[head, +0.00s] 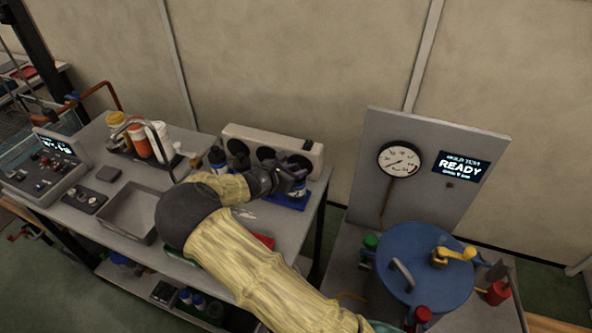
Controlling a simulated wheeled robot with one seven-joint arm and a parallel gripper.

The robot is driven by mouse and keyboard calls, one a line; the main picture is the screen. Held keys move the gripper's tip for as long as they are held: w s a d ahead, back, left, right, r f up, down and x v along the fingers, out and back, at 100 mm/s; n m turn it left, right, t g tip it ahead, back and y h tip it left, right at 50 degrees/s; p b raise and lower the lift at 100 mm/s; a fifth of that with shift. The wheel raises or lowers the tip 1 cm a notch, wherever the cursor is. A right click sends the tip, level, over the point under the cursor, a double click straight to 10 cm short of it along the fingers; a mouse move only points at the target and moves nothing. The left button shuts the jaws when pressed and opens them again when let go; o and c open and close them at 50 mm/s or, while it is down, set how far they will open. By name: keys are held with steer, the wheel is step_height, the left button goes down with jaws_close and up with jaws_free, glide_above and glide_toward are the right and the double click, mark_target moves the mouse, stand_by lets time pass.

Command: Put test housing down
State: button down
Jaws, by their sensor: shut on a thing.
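My gripper (291,176) is at the end of my yellow-sleeved arm, over the right end of the grey workbench (85,215). It is shut on what I take to be the test housing (299,189), a small dark piece with a pale and blue part showing below the fingers. The gripper hides most of it. A blue tray (291,203) lies directly below the gripper on the bench. I cannot tell whether the housing touches the tray.
A pale box with round dark openings (231,133) stands behind the gripper. A grey open tray (112,222), bottles (137,138) and a control panel (45,172) are to the left. A blue-lidded vessel (425,250) stands right, below a gauge and a READY display (460,167).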

steer(key=c, duration=1.1)
jaws_free()
steer(key=shift+c, duration=0.2)
steer(key=b+v, duration=0.2)
steer(key=v, duration=1)
steer(key=shift+f, duration=0.1)
steer(key=s+d+f+m+g+y, duration=0.1)
steer(key=s+d+m+g, duration=0.2)
steer(key=d+m, duration=0.3)
steer(key=s+d+f+m+g+y, duration=0.15)
steer(key=s+d+m+g, duration=0.25)
steer(key=d, duration=0.4)
steer(key=s+d+r+m+y, duration=0.3)
steer(key=s+m, duration=0.4)
steer(key=m, duration=0.1)
steer(key=s+d+r+m+y, duration=0.3)
steer(key=s+d+m+y, duration=0.1)
steer(key=s+m, duration=0.4)
steer(key=shift+r+m, duration=0.15)
steer(key=shift+m, duration=0.35)
